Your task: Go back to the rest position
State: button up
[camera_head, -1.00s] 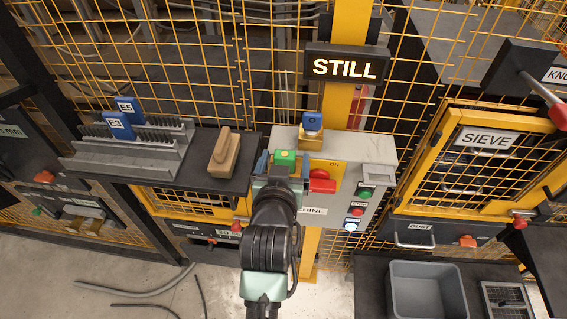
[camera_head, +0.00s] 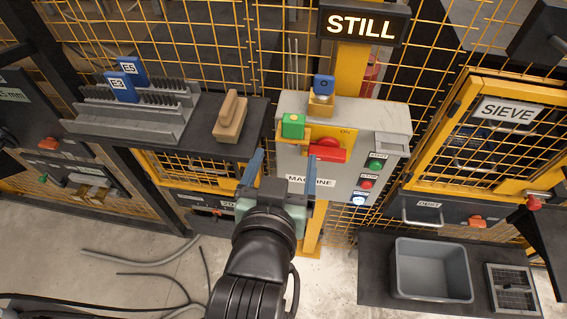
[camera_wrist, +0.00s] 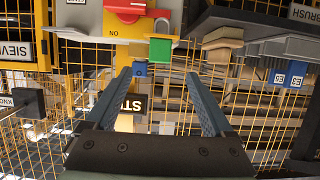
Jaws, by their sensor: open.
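My gripper (camera_head: 281,172) is open in the head view, its two blue-grey fingers apart and nothing between them. It is in front of the lower left part of the grey machine control box (camera_head: 390,122). The wrist view also shows both open fingers (camera_wrist: 168,88), with the green block (camera_wrist: 160,48) beyond them. In the head view the green block (camera_head: 293,126) sits on the box's yellow plate beside a red switch handle (camera_head: 327,150). A blue padlock-like piece (camera_head: 323,86) stands on top of the box.
A dark shelf at left holds a wooden-handled brush (camera_head: 230,117) and a grey rack (camera_head: 130,115) with blue tagged pieces. At right are the yellow sieve door (camera_head: 485,150) and a grey bin (camera_head: 400,270). A lit STILL sign (camera_head: 362,25) hangs above. Hoses lie on the floor.

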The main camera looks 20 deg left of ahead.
dwell(0.6)
jog(key=w+d+r+m+t, duration=0.1)
jog(key=w+d+r+t, duration=0.2)
jog(key=r, duration=0.7)
jog(key=w+d+r+t, duration=0.3)
jog(key=r, duration=0.7)
jog(key=s+d+r+m+t+h, duration=0.1)
jog(key=s+d+r+t+h, duration=0.1)
jog(key=r, duration=0.9)
jog(key=s+d+r+m+t+h, duration=0.1)
jog(key=s+d+r+t, duration=0.4)
jog(key=r, duration=0.6)
jog(key=shift+r+t+h, duration=0.15)
jog(key=shift+t+h, duration=0.25)
jog(key=shift+t, duration=0.1)
